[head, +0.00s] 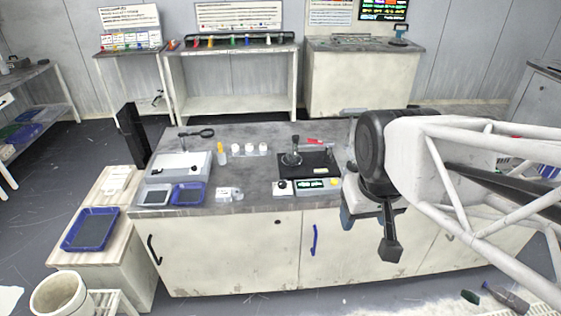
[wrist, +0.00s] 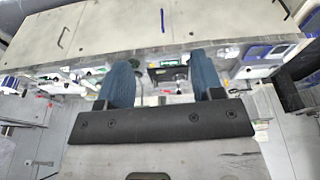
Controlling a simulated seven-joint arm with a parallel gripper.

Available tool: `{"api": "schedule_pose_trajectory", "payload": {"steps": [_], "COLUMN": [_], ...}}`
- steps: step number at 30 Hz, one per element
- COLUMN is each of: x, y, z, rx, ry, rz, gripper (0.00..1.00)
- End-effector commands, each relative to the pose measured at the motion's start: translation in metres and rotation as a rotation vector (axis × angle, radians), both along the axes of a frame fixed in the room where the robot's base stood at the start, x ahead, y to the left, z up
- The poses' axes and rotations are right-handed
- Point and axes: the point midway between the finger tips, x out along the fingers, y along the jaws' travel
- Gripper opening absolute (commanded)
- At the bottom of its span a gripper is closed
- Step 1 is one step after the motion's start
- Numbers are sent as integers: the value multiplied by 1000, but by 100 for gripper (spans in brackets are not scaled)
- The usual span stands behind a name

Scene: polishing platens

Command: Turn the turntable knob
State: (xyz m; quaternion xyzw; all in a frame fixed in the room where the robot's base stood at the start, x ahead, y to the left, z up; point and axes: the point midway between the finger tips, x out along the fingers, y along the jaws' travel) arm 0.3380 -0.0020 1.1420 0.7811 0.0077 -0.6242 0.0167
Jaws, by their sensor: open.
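A bench unit with a black top (head: 308,163) and an upright black post stands at the middle of the grey worktop. Its front panel has a small dark knob (head: 282,185) at the left and a green-lit display (head: 312,184). I cannot tell for certain that this is the turntable knob. My gripper (head: 368,213) hangs to the right of the unit, near the worktop's front edge, apart from the knob. In the wrist view my gripper (wrist: 160,62) has its two blue fingers apart with nothing held. The unit (wrist: 168,73) shows small between them, upside down.
A white box (head: 178,165) with a dark knob and blue-rimmed trays (head: 187,194) stand at the worktop's left. Small white-capped jars (head: 250,149), an orange-topped bottle (head: 222,152) and a red item (head: 314,141) stand near the unit. A blue handle (head: 315,240) is on the cabinet front.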

Motion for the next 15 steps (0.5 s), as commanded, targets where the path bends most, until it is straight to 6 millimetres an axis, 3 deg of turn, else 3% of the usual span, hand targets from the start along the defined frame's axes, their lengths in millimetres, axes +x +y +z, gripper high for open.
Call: {"api": "schedule_pose_trajectory", "payload": {"steps": [15], "x": [100], "y": [9], "z": [0], "rx": [-41], "ry": [45], "rz": [229], "gripper": [60]}}
